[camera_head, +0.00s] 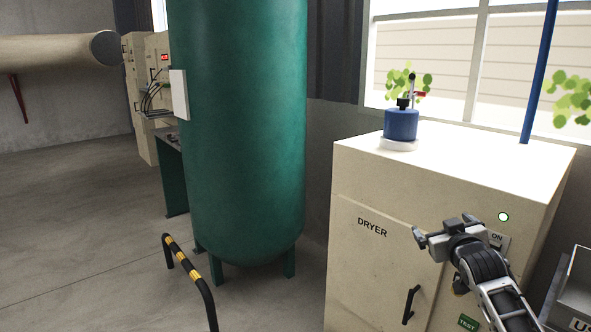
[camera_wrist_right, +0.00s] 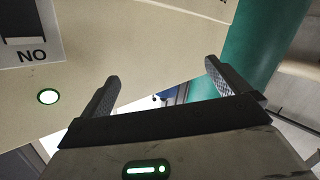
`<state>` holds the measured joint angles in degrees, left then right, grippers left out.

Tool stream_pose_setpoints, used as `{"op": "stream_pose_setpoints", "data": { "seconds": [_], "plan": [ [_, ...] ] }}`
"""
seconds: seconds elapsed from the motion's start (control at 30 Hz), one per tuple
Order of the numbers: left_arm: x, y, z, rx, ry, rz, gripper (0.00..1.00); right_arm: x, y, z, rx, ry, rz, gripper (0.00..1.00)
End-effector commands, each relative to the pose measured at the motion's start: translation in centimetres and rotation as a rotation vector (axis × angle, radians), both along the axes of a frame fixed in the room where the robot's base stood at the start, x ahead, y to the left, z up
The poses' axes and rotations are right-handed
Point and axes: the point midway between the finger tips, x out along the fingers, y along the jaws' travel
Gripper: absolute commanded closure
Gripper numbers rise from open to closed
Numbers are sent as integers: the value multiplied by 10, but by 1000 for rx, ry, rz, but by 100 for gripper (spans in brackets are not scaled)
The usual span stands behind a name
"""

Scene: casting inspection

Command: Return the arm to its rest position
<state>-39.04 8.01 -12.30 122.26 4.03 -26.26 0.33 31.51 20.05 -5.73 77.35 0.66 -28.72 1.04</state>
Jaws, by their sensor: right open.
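My right gripper (camera_head: 443,228) is in front of the upper part of the cream dryer cabinet (camera_head: 375,265), near the "ON" switch panel (camera_head: 497,240). Its two fingers stand apart with nothing between them. In the right wrist view the gripper (camera_wrist_right: 160,78) also shows open and empty, with the cabinet face beyond it. The switch panel (camera_wrist_right: 30,30) and a lit green-white lamp (camera_wrist_right: 48,97) are at the left there. The lamp also shows in the head view (camera_head: 503,216). My left gripper is not in view.
A tall green tank (camera_head: 235,130) stands left of the dryer. A yellow-black barrier (camera_head: 184,262) stands in front of it. A blue device (camera_head: 401,125) sits on the dryer top. A grey bin (camera_head: 578,290) is at the lower right. Open floor (camera_head: 80,240) lies left.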

Motion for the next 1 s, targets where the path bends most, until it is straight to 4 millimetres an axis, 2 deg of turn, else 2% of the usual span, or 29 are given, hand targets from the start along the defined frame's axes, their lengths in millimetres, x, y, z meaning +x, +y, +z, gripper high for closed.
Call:
{"op": "stream_pose_setpoints", "data": {
  "seconds": [0.03, 0.1, 0.27, 0.37, 0.47, 0.5, 0.57, 0.6, 0.7, 0.83, 0.9, 1.0],
  "plan": [
    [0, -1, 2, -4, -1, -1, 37, 2, 9, 8, 54, -49, 42, 0],
    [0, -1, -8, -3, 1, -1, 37, -13, 24, -33, 51, -2, 61, 0],
    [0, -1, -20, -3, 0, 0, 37, -49, 56, -95, 67, 62, 113, 0],
    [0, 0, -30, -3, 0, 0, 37, -81, 80, -140, 88, 111, 149, 0],
    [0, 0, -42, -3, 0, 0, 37, -124, 108, -189, 121, 170, 190, 0],
    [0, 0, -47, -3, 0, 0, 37, -145, 120, -209, 139, 196, 207, 0],
    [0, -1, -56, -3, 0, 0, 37, -178, 138, -236, 167, 235, 231, 0],
    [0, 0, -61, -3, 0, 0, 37, -202, 149, -252, 190, 262, 244, 0],
    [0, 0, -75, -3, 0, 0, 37, -261, 176, -284, 251, 325, 271, 0],
    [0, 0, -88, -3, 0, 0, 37, -326, 200, -306, 327, 395, 285, 0],
    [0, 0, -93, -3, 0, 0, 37, -349, 208, -309, 357, 418, 288, 0],
    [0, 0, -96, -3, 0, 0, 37, -369, 214, -310, 382, 439, 286, 0]
  ]
}}
